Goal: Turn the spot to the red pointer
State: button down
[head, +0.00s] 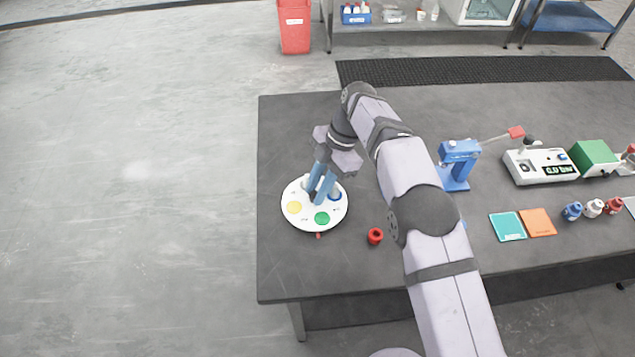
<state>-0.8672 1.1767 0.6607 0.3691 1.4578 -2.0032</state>
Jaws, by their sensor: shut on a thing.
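A round white disc (303,220) lies on the dark table near its left edge. A yellow spot (294,207) is at its left and a green spot (322,218) at its front. A blue spot (335,196) shows at its right, partly covered by my gripper. A small red pointer (318,235) stands at the disc's front edge, just below the green spot. My gripper (318,197) reaches down over the middle and back of the disc. Its blue fingers are shut on a part of the disc that they mostly hide. The back of the disc is partly hidden.
A red ring-like piece (375,236) lies right of the disc. My arm crosses the table beyond it. A blue press-like device (458,163), a white scale (540,166), coloured cards (507,227) and small bottles stand to the right. The table left of the disc is clear.

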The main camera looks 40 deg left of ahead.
jog(key=shift+n+h+p, duration=0.4)
jog(key=shift+n+p, duration=0.4)
jog(key=shift+p, duration=0.1)
jog(key=c, duration=1.5)
grip_release()
jog(key=shift+c, duration=0.2)
jog(key=shift+r, duration=0.5)
notch_tip(320, 180, up, 9)
jog(key=p, duration=0.5)
jog(key=shift+f, duration=0.1)
